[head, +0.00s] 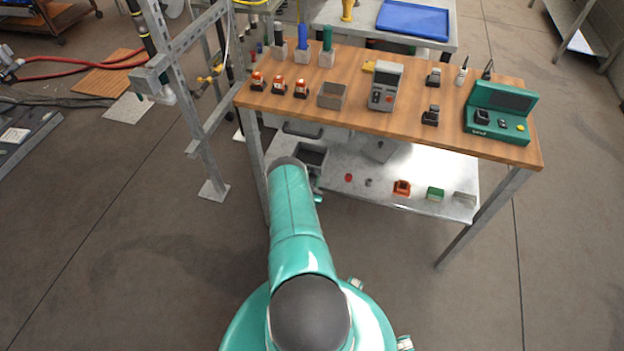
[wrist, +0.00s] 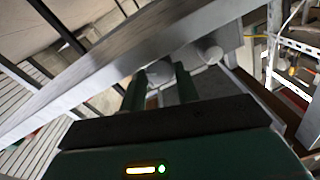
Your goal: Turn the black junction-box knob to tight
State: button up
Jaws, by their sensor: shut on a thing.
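In the wrist view my gripper (wrist: 160,84) reaches away from the camera with two dark green fingers. They are closed on a small dark grey rounded piece, the knob (wrist: 159,71), at a grey metal surface. Its markings and turn angle cannot be made out, and the fingers cover its sides. In the head view my teal arm stretches to the left front of the workbench, near its lower shelf.
The wooden workbench (head: 440,143) holds several tools and devices. Its metal lower shelf (head: 335,192) carries a grey open bin (head: 312,155) and small coloured parts. A grey steel frame (head: 205,130) stands to the left. A metal beam (wrist: 120,72) crosses close beside my fingers. Floor space is clear left and right.

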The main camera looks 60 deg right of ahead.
jog(key=shift+m, duration=0.6)
jog(key=o, duration=1)
jog(key=shift+a, duration=0.1)
jog(key=v, duration=1.3)
jog(key=shift+a+f, duration=0.1)
jog(key=shift+a, duration=0.25)
